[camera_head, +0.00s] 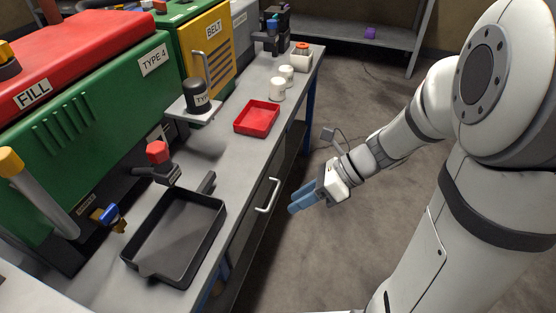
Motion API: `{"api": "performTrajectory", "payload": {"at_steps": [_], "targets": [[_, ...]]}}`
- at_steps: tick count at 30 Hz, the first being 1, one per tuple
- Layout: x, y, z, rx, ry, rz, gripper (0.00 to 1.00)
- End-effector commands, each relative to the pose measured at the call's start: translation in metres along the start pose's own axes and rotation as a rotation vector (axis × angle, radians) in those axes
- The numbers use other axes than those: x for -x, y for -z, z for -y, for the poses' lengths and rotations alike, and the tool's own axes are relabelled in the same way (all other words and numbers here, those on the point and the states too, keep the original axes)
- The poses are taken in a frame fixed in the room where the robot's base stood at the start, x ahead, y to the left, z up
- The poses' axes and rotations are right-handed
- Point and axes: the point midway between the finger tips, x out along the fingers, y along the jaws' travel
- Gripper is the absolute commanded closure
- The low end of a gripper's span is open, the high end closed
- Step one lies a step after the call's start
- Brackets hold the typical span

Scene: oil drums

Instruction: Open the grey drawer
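The grey drawer (245,223) is in the front side of the workbench, and its face looks flush with the bench front. Its pale bar handle (268,196) sticks out from the face. My gripper (292,202), with blue fingers, hangs over the floor just right of the handle. It points left toward the bench and looks apart from the handle. The two fingers overlap in this view, so the gap between them is unclear. I see nothing held in them.
On the grey bench top (225,155) are a black tray (135,262), a red tray (257,118) and white cups (277,89). Green, red and yellow machine housings (100,115) stand behind. The floor (350,235) right of the bench is clear around my gripper.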

Motion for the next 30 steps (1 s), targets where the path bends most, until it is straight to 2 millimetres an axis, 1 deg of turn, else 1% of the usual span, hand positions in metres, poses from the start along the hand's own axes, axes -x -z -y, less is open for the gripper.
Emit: {"api": "performTrajectory", "payload": {"at_steps": [1, 3, 5, 6, 9, 12, 15, 19, 30], "targets": [[-0.026, 0.023, 0.026, -0.171, -0.015, 0.082, 0.68], [-0.042, 0.033, 0.052, -0.403, -0.039, 0.194, 0.68], [-0.053, 0.042, 0.074, -0.587, -0.066, 0.286, 0.68], [-0.059, 0.048, 0.089, -0.7, -0.083, 0.343, 0.68], [-0.068, 0.061, 0.12, -0.935, -0.133, 0.467, 0.68], [-0.073, 0.071, 0.142, -1.097, -0.175, 0.555, 0.68], [-0.074, 0.077, 0.155, -1.192, -0.204, 0.609, 0.68], [-0.079, 0.075, 0.161, -1.233, -0.218, 0.631, 0.68], [-0.123, 0.045, 0.17, -1.228, -0.218, 0.628, 0.68]]}}
